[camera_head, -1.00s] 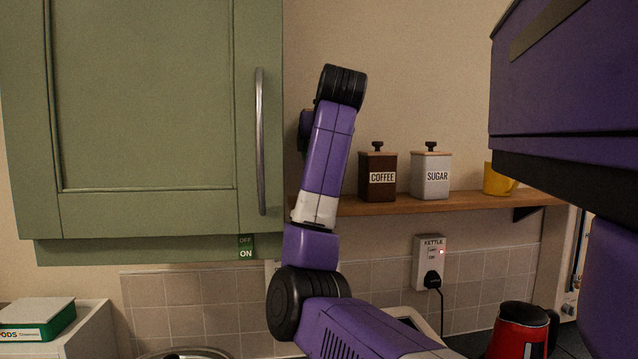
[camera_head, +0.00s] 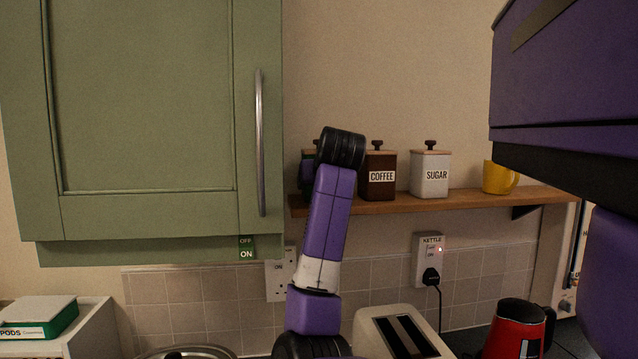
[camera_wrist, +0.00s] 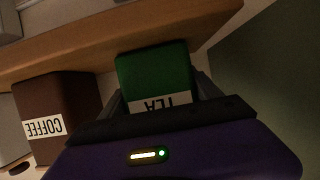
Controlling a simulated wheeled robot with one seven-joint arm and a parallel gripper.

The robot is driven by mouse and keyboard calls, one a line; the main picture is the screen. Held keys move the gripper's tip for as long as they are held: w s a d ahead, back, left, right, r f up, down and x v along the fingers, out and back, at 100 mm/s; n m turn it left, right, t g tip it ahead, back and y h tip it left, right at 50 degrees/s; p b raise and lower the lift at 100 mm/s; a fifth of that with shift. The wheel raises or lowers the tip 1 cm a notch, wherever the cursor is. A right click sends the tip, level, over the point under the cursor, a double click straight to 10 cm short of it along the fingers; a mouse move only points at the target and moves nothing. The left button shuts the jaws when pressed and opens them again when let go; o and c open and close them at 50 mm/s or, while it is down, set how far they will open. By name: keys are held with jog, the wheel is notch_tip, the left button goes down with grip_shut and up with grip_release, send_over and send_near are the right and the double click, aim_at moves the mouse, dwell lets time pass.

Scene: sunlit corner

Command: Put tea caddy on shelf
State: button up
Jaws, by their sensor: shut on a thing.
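The green tea caddy (camera_wrist: 155,75), with a white TEA label, shows upside down in the wrist view between the fingers of my gripper (camera_wrist: 160,98). My gripper is shut on it. In the head view a dark green strip of the caddy (camera_head: 307,175) shows left of my wrist, at the left end of the wooden shelf (camera_head: 430,204). The caddy looks upright and about level with the other caddies. Whether its base touches the shelf I cannot tell. My wrist hides most of the caddy and the gripper in the head view.
The brown COFFEE caddy (camera_head: 379,177) stands close to the right of the tea caddy. The white SUGAR caddy (camera_head: 430,174) and yellow mug (camera_head: 499,178) are further right. A green cupboard (camera_head: 150,120) is close on the left. A toaster (camera_head: 400,332) and red kettle (camera_head: 517,330) are below.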

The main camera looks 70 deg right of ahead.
jog(key=o, duration=1.9)
jog(key=shift+f, duration=0.1)
jog(key=shift+o, duration=0.2)
jog(key=shift+s+a+r, duration=0.1)
jog(key=shift+a+r, duration=0.1)
jog(key=shift+r, duration=0.05)
jog(key=b+v, duration=0.2)
jog(key=v, duration=0.9)
jog(key=shift+a+r, duration=0.2)
jog(key=shift+s, duration=0.25)
